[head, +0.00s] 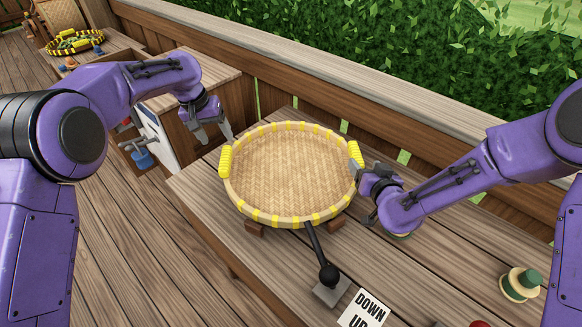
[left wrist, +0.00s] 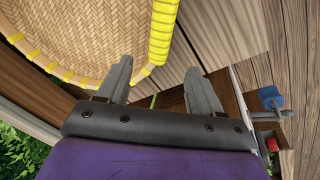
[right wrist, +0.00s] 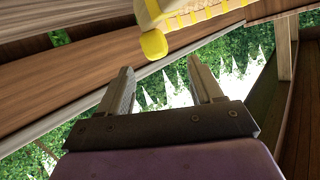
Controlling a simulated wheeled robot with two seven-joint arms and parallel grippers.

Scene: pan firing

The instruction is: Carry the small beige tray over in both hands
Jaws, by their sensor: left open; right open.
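The small beige tray (head: 290,172) is a round woven tray with yellow bands on its rim and a yellow grip on each side. It rests on wooden blocks on the table. My left gripper (head: 217,138) is open and empty just above the tray's left grip (head: 226,162). In the left wrist view the yellow grip (left wrist: 162,38) lies just beyond the fingers (left wrist: 157,88). My right gripper (head: 359,165) is open by the tray's right grip (head: 355,153). In the right wrist view a yellow grip end (right wrist: 154,45) shows beyond the open fingers (right wrist: 160,80).
A black-knobbed lever (head: 328,273) stands in front of the tray, beside a DOWN/UP sign (head: 364,310). A green and cream spool (head: 520,284) is at the right. A wooden railing (head: 320,95) runs behind the table (head: 205,190). Another yellow-rimmed tray (head: 75,41) is far left.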

